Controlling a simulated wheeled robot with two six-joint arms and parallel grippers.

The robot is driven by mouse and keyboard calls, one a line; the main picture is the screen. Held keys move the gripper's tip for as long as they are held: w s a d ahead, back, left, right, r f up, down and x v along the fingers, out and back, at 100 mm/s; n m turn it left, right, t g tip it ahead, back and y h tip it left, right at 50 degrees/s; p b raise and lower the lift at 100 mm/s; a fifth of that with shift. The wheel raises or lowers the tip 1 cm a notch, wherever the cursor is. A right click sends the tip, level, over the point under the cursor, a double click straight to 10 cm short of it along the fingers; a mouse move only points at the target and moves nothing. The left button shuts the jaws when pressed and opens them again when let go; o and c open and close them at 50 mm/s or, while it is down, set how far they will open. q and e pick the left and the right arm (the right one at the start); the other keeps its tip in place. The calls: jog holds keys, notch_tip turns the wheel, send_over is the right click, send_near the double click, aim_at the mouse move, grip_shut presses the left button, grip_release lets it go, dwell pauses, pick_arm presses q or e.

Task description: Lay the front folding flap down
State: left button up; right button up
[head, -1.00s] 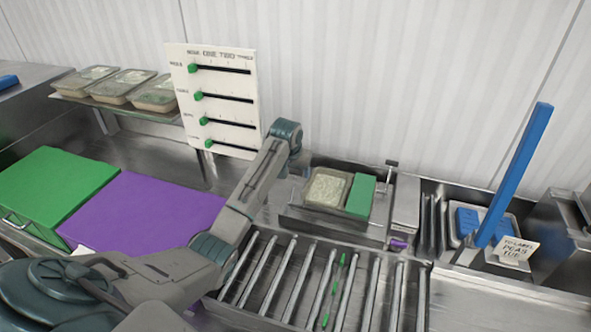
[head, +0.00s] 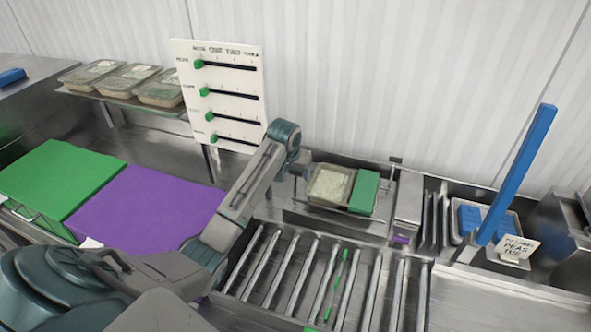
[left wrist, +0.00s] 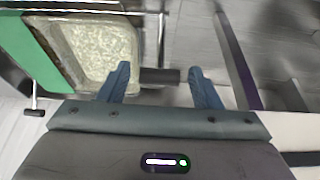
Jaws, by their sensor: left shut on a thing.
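My left gripper (head: 297,168) is down at the left side of the metal folding station (head: 330,222), its fingers mostly hidden by my arm in the head view. The handle's rod runs along the station's edge, beside a clear tray of rice (left wrist: 103,52). The tray (head: 328,186) sits in the station next to a green block (head: 363,193). I cannot tell the front flap's angle. My right gripper is out of view.
A roller rack (head: 300,275) lies in front of the station. A second T-handle (head: 396,160) stands at its back right. A slider board (head: 222,95) is behind, with filled trays (head: 160,92) at the left. A tall blue bar (head: 517,175) rises on the right.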

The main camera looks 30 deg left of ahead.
pick_arm(q)
jog(key=shift+s, duration=0.1)
jog(key=shift+s+d+f, duration=0.1)
jog(key=shift+s+d, duration=0.05)
jog(key=shift+s, duration=0.45)
jog(key=shift+s+d, duration=0.1)
jog(key=shift+s, duration=0.45)
jog(key=shift+c, duration=0.3)
jog(key=shift+s+d+f, duration=0.15)
jog(key=shift+s+f, duration=0.05)
jog(key=shift+s, duration=0.25)
jog(key=c, duration=0.9)
jog(key=shift+s+d+f, duration=0.15)
jog(key=shift+s+f, duration=0.1)
jog(key=shift+s, duration=0.3)
jog(key=shift+s+d+f, duration=0.1)
jog(key=shift+s+f, duration=0.2)
jog(key=shift+s, duration=0.3)
jog(key=shift+s+d+f, duration=0.15)
jog(key=shift+s+f, duration=0.1)
jog(key=shift+s, duration=0.3)
jog(key=shift+s+f, duration=0.1)
